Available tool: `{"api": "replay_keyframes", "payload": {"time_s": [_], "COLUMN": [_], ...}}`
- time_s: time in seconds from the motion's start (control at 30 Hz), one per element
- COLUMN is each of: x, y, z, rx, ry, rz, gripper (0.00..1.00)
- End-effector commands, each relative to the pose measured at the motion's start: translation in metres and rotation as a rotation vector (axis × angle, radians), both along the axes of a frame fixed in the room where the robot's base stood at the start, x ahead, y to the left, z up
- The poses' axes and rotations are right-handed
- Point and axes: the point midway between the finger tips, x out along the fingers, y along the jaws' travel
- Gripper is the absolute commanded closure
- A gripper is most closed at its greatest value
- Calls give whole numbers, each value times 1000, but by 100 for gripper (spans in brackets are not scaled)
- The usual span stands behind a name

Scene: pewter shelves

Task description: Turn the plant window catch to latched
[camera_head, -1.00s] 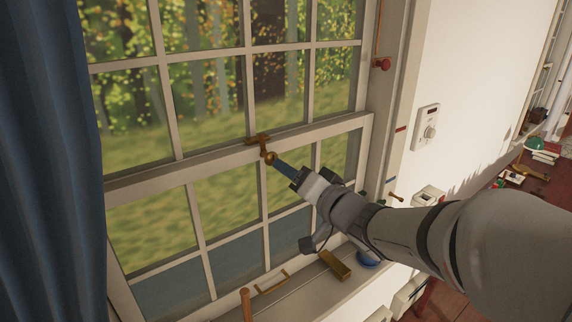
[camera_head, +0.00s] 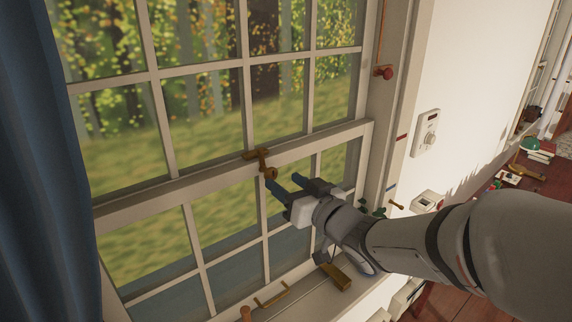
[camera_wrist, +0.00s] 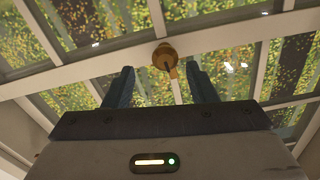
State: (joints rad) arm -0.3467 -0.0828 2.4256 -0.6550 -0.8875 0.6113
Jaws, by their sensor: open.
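The window catch (camera_head: 266,166) is a small brass piece on the meeting rail of the window (camera_head: 185,184), with a rounded knob at its lower end. In the wrist view the brass catch (camera_wrist: 165,57) shows beyond the fingertips, roughly between them. My gripper (camera_head: 283,183) is open, its two blue fingers apart and empty, just below and to the right of the catch. In the wrist view the fingers (camera_wrist: 160,75) stand on either side of the catch's line, and I see no contact.
A blue curtain (camera_head: 40,170) hangs at the left. A brass handle (camera_head: 271,295) and a brass block (camera_head: 338,275) are low by the sill. A red knob (camera_head: 384,73) is on the right frame, and a white wall dial (camera_head: 427,132) is beyond it.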

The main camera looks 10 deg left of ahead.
Motion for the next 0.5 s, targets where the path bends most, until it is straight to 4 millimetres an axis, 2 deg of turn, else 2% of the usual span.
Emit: {"api": "replay_keyframes", "payload": {"time_s": [0.03, 0.2, 0.5], "x": [4, 17, 28], "y": [10, 32, 47], "z": [2, 2, 0], "rx": [1, 0, 1], "ry": [4, 4, 1], "rz": [8, 17, 19], "gripper": [48, 48, 48]}}
